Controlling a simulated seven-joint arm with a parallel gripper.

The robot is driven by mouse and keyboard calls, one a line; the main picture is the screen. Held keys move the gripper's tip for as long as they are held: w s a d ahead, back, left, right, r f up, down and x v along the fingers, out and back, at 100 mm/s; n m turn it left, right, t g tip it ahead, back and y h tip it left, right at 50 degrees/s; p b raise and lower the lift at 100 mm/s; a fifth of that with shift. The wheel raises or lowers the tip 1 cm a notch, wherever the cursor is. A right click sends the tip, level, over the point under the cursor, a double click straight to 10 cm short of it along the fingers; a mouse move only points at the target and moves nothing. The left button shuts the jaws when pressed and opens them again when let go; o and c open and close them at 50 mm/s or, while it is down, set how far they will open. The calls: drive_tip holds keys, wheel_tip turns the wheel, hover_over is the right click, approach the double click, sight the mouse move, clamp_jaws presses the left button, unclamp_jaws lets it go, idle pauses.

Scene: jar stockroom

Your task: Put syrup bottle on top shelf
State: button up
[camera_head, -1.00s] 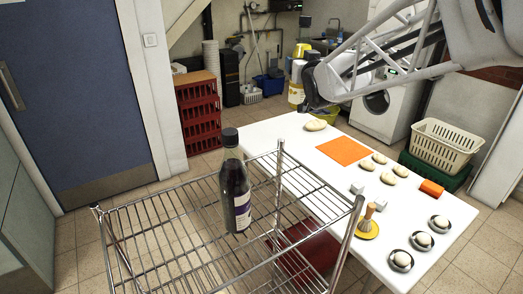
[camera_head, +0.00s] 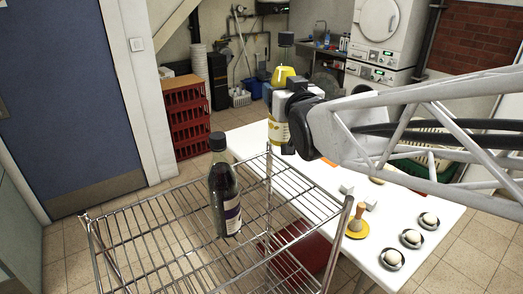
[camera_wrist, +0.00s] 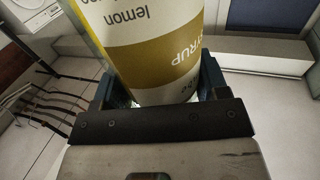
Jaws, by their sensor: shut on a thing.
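My gripper (camera_head: 283,112) is shut on a syrup bottle (camera_head: 275,130) with a yellow and white label and a dark cap, held upright in the air near the far corner of the rack. In the wrist view the syrup bottle (camera_wrist: 150,45) fills the space between the jaws (camera_wrist: 155,95), and its label reads "lemon" and "syrup". The wire rack's top shelf (camera_head: 165,232) is at the front. A dark bottle (camera_head: 222,190) with a black cap and white-purple label stands upright on that shelf.
Most of the top shelf around the dark bottle is bare. A red item is below the rack.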

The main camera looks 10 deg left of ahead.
drive_tip(key=s+d+f, duration=0.1)
drive_tip(key=s+f, duration=0.2)
drive_tip(key=s, duration=0.5)
drive_tip(key=s+d+f, duration=0.2)
drive_tip(key=s, duration=0.6)
drive_tip(key=shift+n+y, duration=0.3)
drive_tip(key=shift+y, duration=0.1)
drive_tip(key=f, duration=0.5)
drive_tip(key=shift+w+a, duration=0.2)
drive_tip(key=shift+w, duration=0.1)
drive_tip(key=f+x, duration=0.2)
drive_tip(key=x, duration=1.3)
drive_tip(key=shift+w, duration=0.5)
drive_tip(key=shift+f, duration=1.85)
